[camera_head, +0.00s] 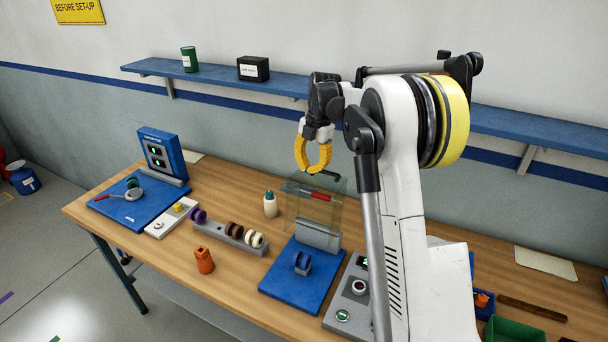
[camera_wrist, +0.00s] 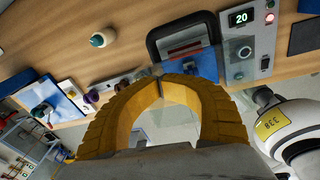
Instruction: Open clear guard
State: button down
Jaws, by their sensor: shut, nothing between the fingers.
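The clear guard (camera_head: 296,212) is a see-through panel standing roughly upright at the back of a blue fixture base (camera_head: 290,290). A dark handle (camera_head: 331,174) shows at its upper edge, and in the wrist view the black handle (camera_wrist: 152,45) frames the panel.
A grey control box (camera_head: 350,300) is right of the fixture; its display reads 20 in the wrist view (camera_wrist: 240,18). A blue shelf (camera_head: 215,79) runs behind.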

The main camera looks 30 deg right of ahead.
jog(key=shift+w+d+f, duration=0.15)
jog(key=shift+w+d, duration=0.2)
jog(key=shift+d, duration=0.15)
jog(key=shift+w+d+f, duration=0.15)
jog(key=shift+w+d, duration=0.15)
jog(key=shift+d, duration=0.15)
notch_tip(320, 180, up, 11)
jog(key=d, duration=0.2)
jog(key=s+a+m+t+h+b, duration=0.1)
jog(key=s+a+m+t+b, duration=0.1)
jog(key=s+a+m+b, duration=0.55)
jog(key=s+a+f+m+t+b, duration=0.2)
jog(key=s+a+f+m+b, duration=0.3)
jog(key=s+f+m, duration=0.3)
jog(key=s+a+f+m+t+b, duration=0.2)
jog(key=s+a+f+m+b, duration=0.3)
jog(key=s+f, duration=1)
jog(key=s+a+m, duration=0.2)
jog(key=a+m, duration=0.1)
jog(key=shift+s+a+t+h, duration=0.25)
jog(key=shift+t+h, duration=0.05)
jog(key=shift+h, duration=0.1)
